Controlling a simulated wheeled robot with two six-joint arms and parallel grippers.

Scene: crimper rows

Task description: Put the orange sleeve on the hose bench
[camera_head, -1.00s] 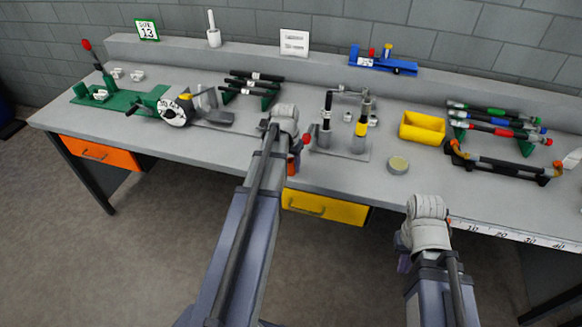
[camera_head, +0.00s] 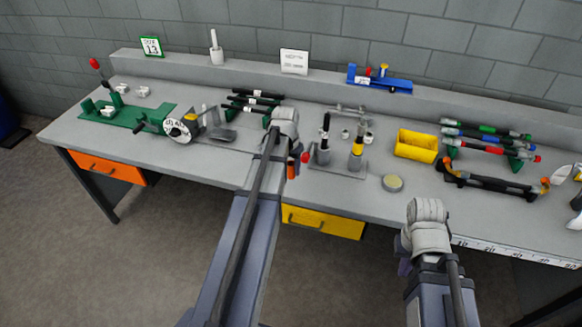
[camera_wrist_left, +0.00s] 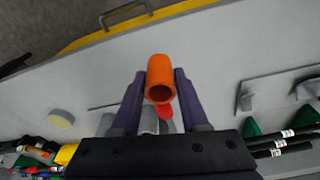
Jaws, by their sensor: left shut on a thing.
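The orange sleeve (camera_wrist_left: 160,78) is a short hollow tube, held between the two fingers of my left gripper (camera_wrist_left: 159,88) with its open end facing the wrist camera. In the head view the sleeve (camera_head: 291,169) shows below my left gripper (camera_head: 290,158), near the bench's front edge. My left gripper is shut on it. The grey bench (camera_head: 215,165) runs across the head view; I cannot tell whether the sleeve touches it. My right gripper (camera_head: 404,262) is in front of the bench at lower right, its fingers mostly hidden behind the wrist.
A red knob (camera_head: 305,157) is close beside the sleeve. A grey plate with upright posts (camera_head: 337,158) stands just right of it. A yellow bin (camera_head: 416,146), a round tin (camera_head: 392,183) and black hose racks (camera_head: 490,184) are further right. A green-based crimper (camera_head: 128,116) is left.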

